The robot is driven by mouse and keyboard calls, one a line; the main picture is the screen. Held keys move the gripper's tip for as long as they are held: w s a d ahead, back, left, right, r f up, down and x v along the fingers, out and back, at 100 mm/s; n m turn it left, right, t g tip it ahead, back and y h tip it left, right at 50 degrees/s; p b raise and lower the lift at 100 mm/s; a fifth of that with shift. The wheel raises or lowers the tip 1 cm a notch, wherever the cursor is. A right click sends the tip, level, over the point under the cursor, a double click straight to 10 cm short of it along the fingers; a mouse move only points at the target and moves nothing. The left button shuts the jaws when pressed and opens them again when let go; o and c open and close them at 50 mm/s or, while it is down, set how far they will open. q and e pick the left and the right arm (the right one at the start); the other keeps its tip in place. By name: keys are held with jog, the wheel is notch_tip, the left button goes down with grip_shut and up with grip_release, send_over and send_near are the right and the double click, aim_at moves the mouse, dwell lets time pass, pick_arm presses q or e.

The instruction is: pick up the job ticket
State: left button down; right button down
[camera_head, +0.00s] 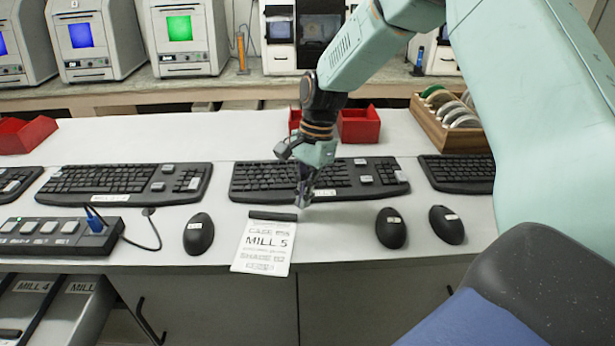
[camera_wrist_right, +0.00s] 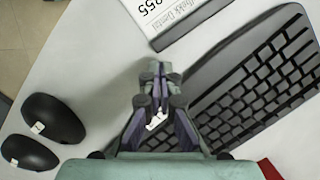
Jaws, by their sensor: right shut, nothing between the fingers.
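The job ticket (camera_head: 265,246) is a white printed sheet reading "MILL 5". It lies on the light worktop near the front edge, with a black bar along its top edge. In the right wrist view part of the ticket (camera_wrist_right: 158,12) shows at the top, upside down or turned, with the black bar beside it. My right gripper (camera_head: 303,200) points down just to the right of the bar, above the worktop by the keyboard. Its fingertips (camera_wrist_right: 158,76) are together with nothing held, apart from the ticket. My left gripper is in neither view.
A black keyboard (camera_head: 270,180) lies right behind the ticket. Black mice flank it: one at left (camera_head: 199,234), two at right (camera_head: 391,228). A button box (camera_head: 55,236) with a cable sits further left. Red bins (camera_head: 358,126) and a wooden disc rack (camera_head: 428,112) stand behind.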

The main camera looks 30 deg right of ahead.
aim_at(285, 225)
jog(key=shift+s+a+f, duration=0.1)
jog(key=shift+a+f, duration=0.2)
jog(key=shift+f, duration=0.35)
jog(key=shift+s+d+f, duration=0.25)
jog(key=shift+d, duration=0.05)
jog(key=shift+w+a, duration=0.1)
jog(key=shift+w, duration=0.15)
jog(key=shift+a+p, duration=0.3)
jog(key=shift+a, duration=0.1)
jog(key=a, duration=0.1)
jog(key=s+a+p, duration=0.1)
jog(key=a+p, duration=0.1)
jog(key=shift+s+a+r, duration=0.15)
jog(key=shift+a+r, duration=0.1)
jog(key=shift+a, duration=0.15)
jog(key=shift+w+f, duration=0.2)
jog(key=shift+f, duration=0.05)
jog(key=shift+r, duration=0.1)
